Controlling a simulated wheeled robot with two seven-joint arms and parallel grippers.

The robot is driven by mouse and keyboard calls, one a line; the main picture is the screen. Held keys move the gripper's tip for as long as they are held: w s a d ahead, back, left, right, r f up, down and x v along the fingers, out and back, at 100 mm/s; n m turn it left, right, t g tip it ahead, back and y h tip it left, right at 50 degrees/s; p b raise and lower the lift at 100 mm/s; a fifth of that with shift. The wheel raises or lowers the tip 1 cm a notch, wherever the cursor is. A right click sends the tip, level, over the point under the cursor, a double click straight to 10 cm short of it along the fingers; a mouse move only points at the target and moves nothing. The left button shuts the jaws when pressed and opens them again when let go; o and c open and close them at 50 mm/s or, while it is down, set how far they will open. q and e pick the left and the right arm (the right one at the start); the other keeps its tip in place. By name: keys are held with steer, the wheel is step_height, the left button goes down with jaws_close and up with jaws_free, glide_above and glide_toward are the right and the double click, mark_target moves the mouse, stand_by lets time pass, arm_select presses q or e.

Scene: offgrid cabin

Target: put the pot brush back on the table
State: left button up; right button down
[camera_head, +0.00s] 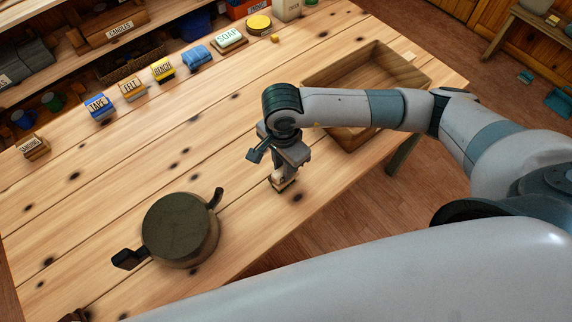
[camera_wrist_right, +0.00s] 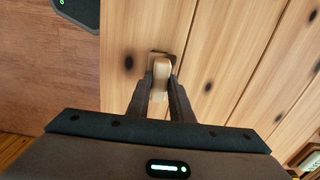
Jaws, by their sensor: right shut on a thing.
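My right gripper (camera_head: 278,174) reaches down over the wooden table (camera_head: 120,180), between the dark pot and the wooden tray. It is shut on the pot brush (camera_head: 283,184), a small pale wooden thing. In the right wrist view the brush (camera_wrist_right: 160,72) stands between the two fingers (camera_wrist_right: 160,92), with a wider block at its far end, close above or touching the table; I cannot tell which. My left gripper does not show.
A dark lidded pot (camera_head: 181,229) with two handles stands at the table's front left. A wooden tray (camera_head: 413,72) stands at the right, under my right forearm. Several labelled boxes and a soap box (camera_head: 229,40) line the back. Table around the brush is clear.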

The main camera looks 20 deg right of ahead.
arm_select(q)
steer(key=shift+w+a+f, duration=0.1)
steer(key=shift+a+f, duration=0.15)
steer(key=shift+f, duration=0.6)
arm_select(e)
steer(key=shift+f, duration=0.7)
steer(key=c, duration=1.5)
jaws_free()
steer(key=shift+w+a+r, duration=0.2)
steer(key=shift+a+r, duration=0.15)
steer(key=shift+r, duration=0.15)
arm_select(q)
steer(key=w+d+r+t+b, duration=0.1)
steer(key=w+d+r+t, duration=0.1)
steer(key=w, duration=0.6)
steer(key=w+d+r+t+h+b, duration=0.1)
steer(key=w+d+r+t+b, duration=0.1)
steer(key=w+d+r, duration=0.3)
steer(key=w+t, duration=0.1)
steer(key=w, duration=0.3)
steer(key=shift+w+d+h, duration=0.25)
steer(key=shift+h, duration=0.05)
arm_select(e)
steer(key=r, duration=1.2)
steer(key=d+r, duration=0.1)
steer(key=r, duration=0.5)
steer(key=shift+s, duration=0.25)
